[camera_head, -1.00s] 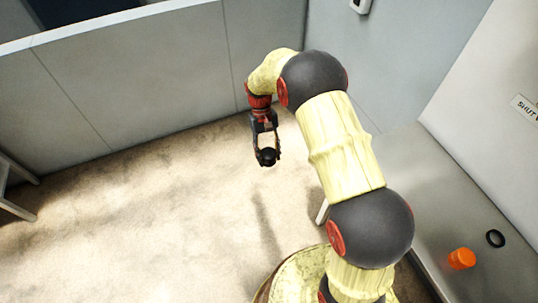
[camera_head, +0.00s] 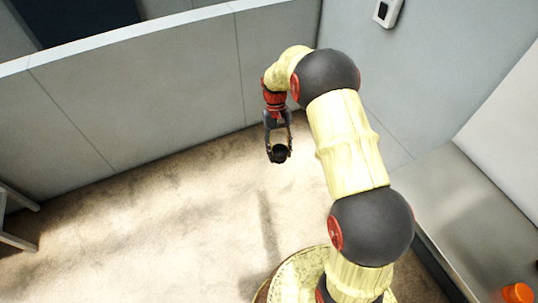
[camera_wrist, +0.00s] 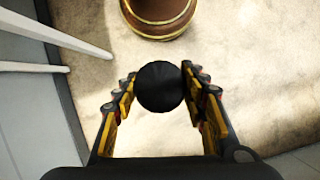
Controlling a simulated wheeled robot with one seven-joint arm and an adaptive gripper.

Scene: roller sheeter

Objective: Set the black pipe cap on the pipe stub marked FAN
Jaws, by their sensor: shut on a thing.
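My gripper (camera_head: 279,155) is shut on the black pipe cap (camera_wrist: 162,87) and holds it above the carpeted floor. In the wrist view the cap appears as a round black disc between the two yellow and black fingers. In the head view the cap (camera_head: 280,154) is small and dark at the fingertips, with its hollow facing the camera. No pipe stub and no FAN marking shows in either view.
A grey metal counter (camera_head: 480,205) runs along the right, with an orange cap (camera_head: 517,293) at the bottom edge. Grey partition walls (camera_head: 150,95) stand behind. A stool or table leg (camera_head: 18,240) is at the left. The carpet (camera_head: 140,230) is clear.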

